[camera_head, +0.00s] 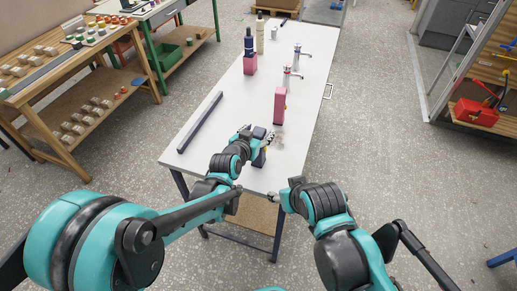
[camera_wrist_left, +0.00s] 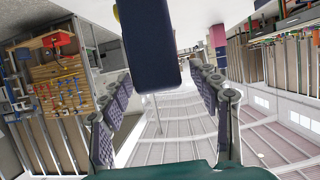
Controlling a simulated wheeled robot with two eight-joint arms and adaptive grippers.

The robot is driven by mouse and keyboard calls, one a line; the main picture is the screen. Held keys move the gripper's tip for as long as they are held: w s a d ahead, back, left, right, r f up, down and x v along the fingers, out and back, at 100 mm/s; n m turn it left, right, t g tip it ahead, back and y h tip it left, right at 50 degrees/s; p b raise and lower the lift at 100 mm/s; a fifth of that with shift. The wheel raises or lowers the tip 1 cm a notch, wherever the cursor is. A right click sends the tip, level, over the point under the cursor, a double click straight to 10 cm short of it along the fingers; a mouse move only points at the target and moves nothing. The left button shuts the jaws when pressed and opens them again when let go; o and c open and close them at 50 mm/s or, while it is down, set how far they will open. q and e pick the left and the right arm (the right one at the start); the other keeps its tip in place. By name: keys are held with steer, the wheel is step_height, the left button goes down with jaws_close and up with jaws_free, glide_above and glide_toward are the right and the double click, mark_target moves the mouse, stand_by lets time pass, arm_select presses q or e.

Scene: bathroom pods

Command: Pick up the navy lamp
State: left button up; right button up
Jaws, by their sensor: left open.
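The navy lamp (camera_head: 259,159), a dark blue block-like body, stands near the front end of the white table, partly hidden by my left gripper. In the left wrist view the lamp (camera_wrist_left: 150,42) fills the upper middle, with a yellow bit at its upper left edge. My left gripper (camera_head: 256,137) is open at the lamp. Its two fingers (camera_wrist_left: 160,90) show on either side of the lamp, with visible gaps, so it is not clamped. My right gripper (camera_head: 273,198) is by the table's front edge; only a small part shows and its jaws cannot be made out.
The white table (camera_head: 228,118) also bears a long dark bar (camera_head: 205,115), two pink blocks (camera_head: 280,106), a dark bottle (camera_head: 249,42), a cream bottle (camera_head: 260,35) and two taps (camera_head: 298,55). Wooden shelving (camera_head: 60,75) stands left. A red toolbox (camera_head: 475,113) is at right.

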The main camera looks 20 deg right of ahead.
arm_select(q)
jaws_close()
